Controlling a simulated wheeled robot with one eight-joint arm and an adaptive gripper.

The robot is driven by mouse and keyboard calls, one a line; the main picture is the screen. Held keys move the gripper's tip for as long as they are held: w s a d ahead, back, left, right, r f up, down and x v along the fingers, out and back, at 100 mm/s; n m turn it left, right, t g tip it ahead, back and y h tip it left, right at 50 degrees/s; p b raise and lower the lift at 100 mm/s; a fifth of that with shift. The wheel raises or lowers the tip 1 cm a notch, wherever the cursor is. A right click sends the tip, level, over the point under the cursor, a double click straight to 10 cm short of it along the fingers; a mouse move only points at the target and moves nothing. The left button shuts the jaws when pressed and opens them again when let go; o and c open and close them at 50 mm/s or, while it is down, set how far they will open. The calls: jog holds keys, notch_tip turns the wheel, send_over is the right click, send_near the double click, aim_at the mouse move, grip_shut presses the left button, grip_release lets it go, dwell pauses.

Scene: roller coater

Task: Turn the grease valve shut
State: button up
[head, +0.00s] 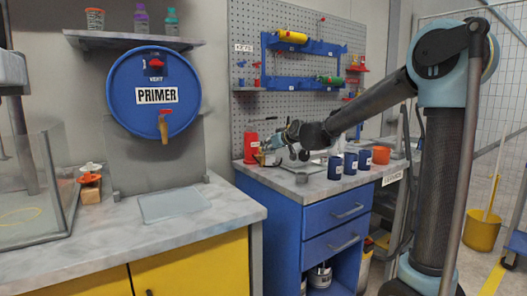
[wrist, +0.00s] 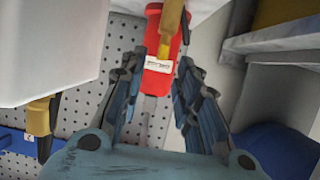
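A red cylinder with a white label (head: 251,148) stands on the blue cabinet's worktop in the head view. In the wrist view the red cylinder (wrist: 158,82) shows upper middle, its label too small to read. A yellow lever-like part (wrist: 171,22), which may be the grease valve's handle, lies across its upper end. My gripper (head: 276,150) is just right of the cylinder in the head view. In the wrist view my gripper (wrist: 160,72) has its two fingers spread, one on each side of the cylinder's line. I see nothing gripped. Contact cannot be told.
Dark blue cups (head: 350,163) and an orange cup (head: 381,155) stand right of my gripper, under my arm. A blue PRIMER drum (head: 125,92) with its own yellow lever (head: 163,128) is at left. A pegboard (head: 262,70) with tools rises behind the worktop.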

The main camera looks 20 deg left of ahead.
jog(key=shift+x, duration=2.5)
